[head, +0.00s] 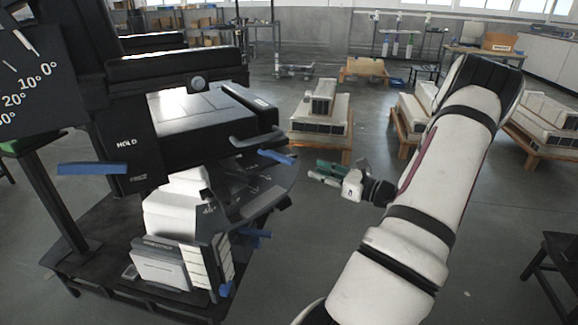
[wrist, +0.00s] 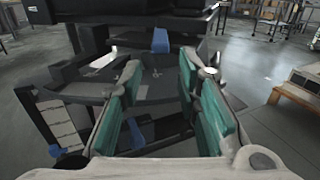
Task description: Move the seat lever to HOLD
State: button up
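A black seat-like assembly (head: 200,120) fills the left of the head view. A white "HOLD" label (head: 127,142) is on its dark post, beside a blue lever end (head: 92,168). Another blue lever end (head: 277,157) sticks out on the right side, towards my gripper (head: 326,172). I cannot tell for certain which lever is the seat lever. My gripper is open and empty, right of the assembly and apart from it. In the wrist view its green fingers (wrist: 160,100) are spread wide, with a blue lever end (wrist: 160,41) beyond and between them.
Lower blue handles (head: 255,234) show on the assembly's right side. A black dial plate with degree marks (head: 30,75) stands at the upper left. Pallets with pale blocks (head: 320,118) are behind. A dark stool (head: 556,265) is at the right. Open grey floor lies around my gripper.

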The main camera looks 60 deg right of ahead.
aim_at(294, 162)
jog(key=w+b, duration=0.2)
jog(key=w, duration=0.8)
jog(key=shift+w+d+b, duration=0.1)
jog(key=shift+w+b, duration=0.1)
jog(key=shift+b, duration=0.15)
jog(key=shift+c, duration=0.6)
grip_shut()
